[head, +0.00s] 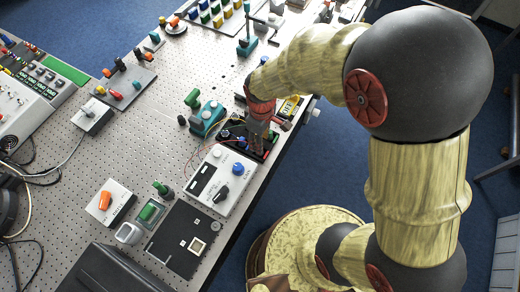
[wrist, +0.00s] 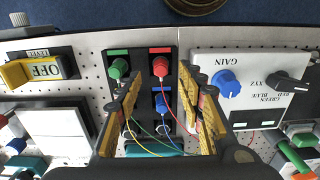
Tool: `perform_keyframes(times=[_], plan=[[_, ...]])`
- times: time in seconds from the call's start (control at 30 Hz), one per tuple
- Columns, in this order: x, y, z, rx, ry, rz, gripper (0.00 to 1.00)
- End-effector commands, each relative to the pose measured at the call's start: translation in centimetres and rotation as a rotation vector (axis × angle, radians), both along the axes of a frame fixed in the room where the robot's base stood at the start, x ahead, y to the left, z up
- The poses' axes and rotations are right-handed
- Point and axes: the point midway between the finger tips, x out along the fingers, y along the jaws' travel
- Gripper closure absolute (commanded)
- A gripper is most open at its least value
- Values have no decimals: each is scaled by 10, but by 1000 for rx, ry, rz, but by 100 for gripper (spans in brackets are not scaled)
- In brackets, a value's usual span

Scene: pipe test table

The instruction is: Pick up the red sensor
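The red sensor is a small red cylinder (wrist: 160,66) standing on a black panel (wrist: 141,88) in the wrist view. A green cylinder (wrist: 119,68) stands to its left and a blue one (wrist: 161,103) just below it in the picture. My gripper (wrist: 159,83) is open, with one finger on each side of the panel's middle. The red sensor shows between and slightly beyond the fingertips; I see no contact. In the head view my gripper (head: 258,140) points down over the black panel (head: 232,131) and hides much of it, including the red sensor.
A white GAIN box (wrist: 250,85) with blue and black knobs stands close on the right in the wrist view. A box with a yellow OFF switch (wrist: 38,70) is on the left. Thin coloured wires (wrist: 150,143) run between the fingers. The perforated table (head: 150,150) ends near my arm.

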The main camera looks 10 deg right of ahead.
Motion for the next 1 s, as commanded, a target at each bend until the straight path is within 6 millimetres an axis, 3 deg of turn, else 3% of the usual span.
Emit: perform_keyframes(times=[0.4,0.7,1.0], plan=[[2,4,-51,0,1,-1,62],[3,4,-54,1,-1,-1,62],[2,4,-54,1,-1,-1,79]])
